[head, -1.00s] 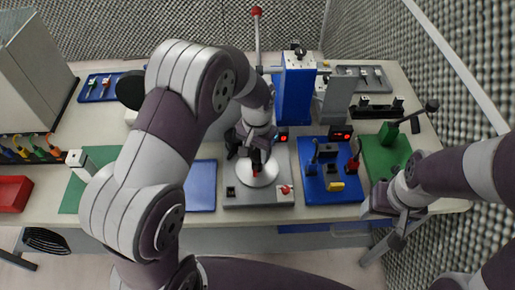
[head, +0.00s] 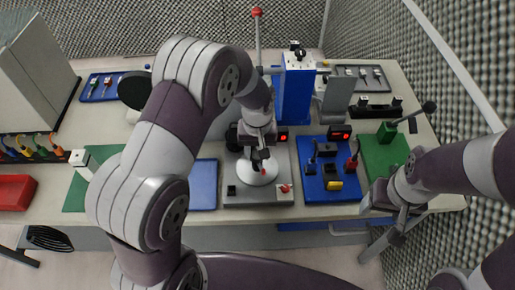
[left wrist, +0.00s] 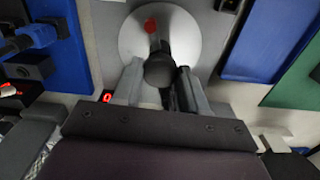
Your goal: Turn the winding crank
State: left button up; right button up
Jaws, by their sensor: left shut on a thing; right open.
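The crank shows as a round pale disc (head: 258,174) with a red mark, lying on a grey base plate (head: 234,199). In the left wrist view the disc (left wrist: 190,35) fills the top middle, with its red mark near the centre. A black knob (left wrist: 160,70) stands up from it. My left gripper (head: 260,157) reaches down over the disc from behind and is shut on the knob, with a finger on each side. The arm hides part of the disc's far side. My right gripper (head: 388,208) is open and empty at the table's right front edge.
Further right is a green panel (head: 383,158) with a black-handled lever. A tall blue box (head: 296,90) and a red-topped rod (head: 257,35) stand behind. A bare blue mat (head: 204,188) lies left.

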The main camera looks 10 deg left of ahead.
pick_arm(q)
jog(key=shift+w+r+n+p, duration=0.15)
jog(key=shift+n+p, duration=0.25)
jog(key=shift+n, duration=1.3)
jog(key=shift+n+p, duration=0.4)
jog(key=shift+n, duration=1.5)
jog(key=shift+n+p, duration=0.3)
jog(key=shift+n, duration=2.8)
jog(key=shift+n, duration=0.4)
jog(key=o, duration=0.8)
jog(key=shift+c, duration=0.2)
jog(key=shift+o, duration=1.4)
jog(key=shift+d, duration=0.1)
